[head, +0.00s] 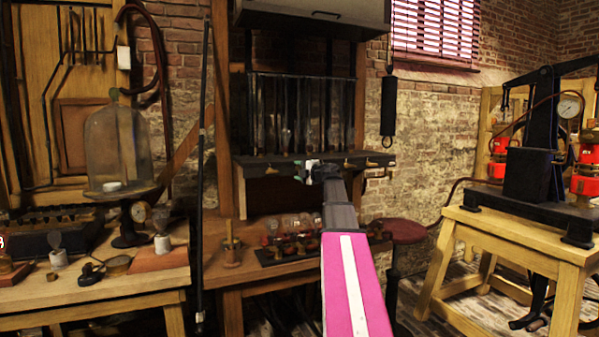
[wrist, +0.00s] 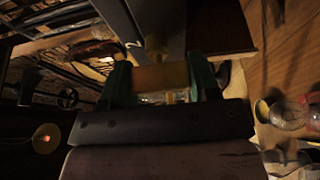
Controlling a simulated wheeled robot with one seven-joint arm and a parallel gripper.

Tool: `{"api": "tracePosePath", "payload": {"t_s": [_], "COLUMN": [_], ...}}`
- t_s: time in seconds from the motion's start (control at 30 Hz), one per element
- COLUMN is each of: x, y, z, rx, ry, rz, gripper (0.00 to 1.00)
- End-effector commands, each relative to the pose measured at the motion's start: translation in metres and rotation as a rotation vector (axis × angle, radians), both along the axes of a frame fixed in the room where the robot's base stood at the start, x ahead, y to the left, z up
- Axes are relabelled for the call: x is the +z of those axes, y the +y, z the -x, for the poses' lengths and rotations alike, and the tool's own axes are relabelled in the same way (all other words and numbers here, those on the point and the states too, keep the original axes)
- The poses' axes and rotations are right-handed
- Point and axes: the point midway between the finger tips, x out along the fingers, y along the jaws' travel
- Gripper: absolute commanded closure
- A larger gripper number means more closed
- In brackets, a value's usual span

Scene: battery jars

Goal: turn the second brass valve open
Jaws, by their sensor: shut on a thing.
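My gripper (head: 313,170) is at the front edge of the dark shelf (head: 262,158) below the glass tubes in the head view. In the wrist view, its two green fingers (wrist: 160,84) stand on either side of a brass valve handle (wrist: 158,77), and the gripper is shut on it. A short brass stem (wrist: 156,46) runs from the handle to the dark shelf. In the head view my gripper hides this valve. Other small brass valves (head: 372,164) stick out along the shelf edge to the right. Whether the held valve has turned cannot be told.
Below the shelf, a wooden bench (head: 228,272) carries a dark rack of small glass jars (head: 292,240). A bell jar (head: 117,148) stands on the left table. A wooden stand with a black press (head: 530,175) is at right.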

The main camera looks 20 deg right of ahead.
Motion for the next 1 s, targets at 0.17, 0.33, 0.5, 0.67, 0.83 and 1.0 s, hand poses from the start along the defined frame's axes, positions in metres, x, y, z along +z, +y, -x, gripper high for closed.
{"api": "tracePosePath", "payload": {"t_s": [0.17,0.33,0.5,0.67,0.83,1.0], "x": [-0.001,-0.001,-0.001,-0.001,0.000,-0.001], "y": [0.001,0.001,0.001,0.001,0.000,-0.007], "z": [0.001,0.001,0.001,0.000,0.002,0.017], "rx": [0.001,0.002,0.002,0.001,0.000,-0.001], "ry": [0.001,0.001,0.001,0.000,0.000,0.000], "rz": [0.014,0.015,0.014,0.011,0.010,0.010], "gripper": [0.68,0.68,0.25,0.19,0.19,0.19]}}
